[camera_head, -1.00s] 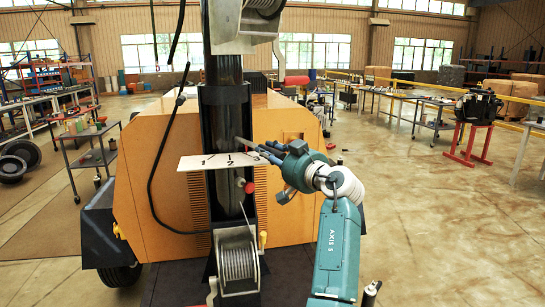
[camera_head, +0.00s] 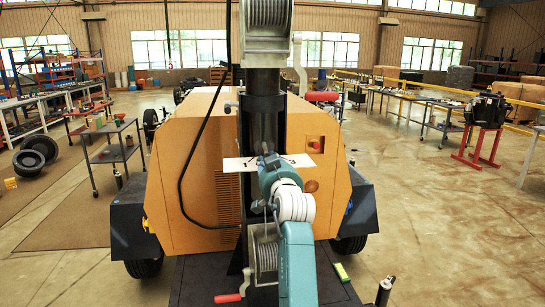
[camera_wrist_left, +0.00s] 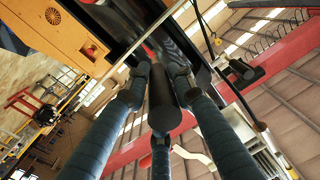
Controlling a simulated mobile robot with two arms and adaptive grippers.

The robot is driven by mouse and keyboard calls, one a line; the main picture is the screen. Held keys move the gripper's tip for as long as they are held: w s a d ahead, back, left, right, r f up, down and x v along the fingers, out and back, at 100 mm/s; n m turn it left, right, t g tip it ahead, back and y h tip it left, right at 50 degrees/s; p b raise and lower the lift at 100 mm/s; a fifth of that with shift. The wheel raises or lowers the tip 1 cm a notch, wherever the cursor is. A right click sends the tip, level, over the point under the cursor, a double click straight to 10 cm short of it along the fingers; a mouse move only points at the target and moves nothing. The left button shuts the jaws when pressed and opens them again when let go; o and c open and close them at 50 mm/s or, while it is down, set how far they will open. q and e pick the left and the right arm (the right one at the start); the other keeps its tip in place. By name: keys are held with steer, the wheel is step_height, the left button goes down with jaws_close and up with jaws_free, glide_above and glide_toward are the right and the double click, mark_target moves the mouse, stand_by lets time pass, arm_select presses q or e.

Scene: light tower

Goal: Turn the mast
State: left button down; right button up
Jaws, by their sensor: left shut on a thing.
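The dark upright mast (camera_head: 264,122) stands in front of the orange trailer body. A white plate (camera_head: 236,163) with numbers crosses it, partly hidden by my arm. My left gripper (camera_head: 267,158) is in front of the mast at plate height; its fingers are hard to make out there. In the left wrist view its fingers (camera_wrist_left: 161,90) are closed around a dark cylindrical handle (camera_wrist_left: 164,112). The handle is hidden behind my gripper in the head view. My right gripper is in neither view.
A winch (camera_head: 265,257) with a red-gripped crank (camera_head: 228,298) sits low on the mast, and another winch (camera_head: 266,15) is above. The orange trailer (camera_head: 196,165) stands behind, with black fenders at both sides. A cart (camera_head: 112,150) stands left.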

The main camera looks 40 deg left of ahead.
arm_select(q)
steer(key=shift+w+d+r+t, duration=0.3)
steer(key=shift+w+d+r, duration=0.1)
steer(key=shift+w+r, duration=0.1)
steer(key=shift+w+f, duration=0.1)
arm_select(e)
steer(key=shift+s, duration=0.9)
arm_select(q)
steer(key=c, duration=1.8)
jaws_free()
steer(key=shift+w+d, duration=0.15)
steer(key=shift+o, duration=1.2)
steer(key=shift+w+d+f, duration=0.2)
steer(key=shift+w+f, duration=0.05)
steer(key=shift+w, duration=0.2)
step_height(320, 180, up, 10)
steer(key=shift+s, duration=0.15)
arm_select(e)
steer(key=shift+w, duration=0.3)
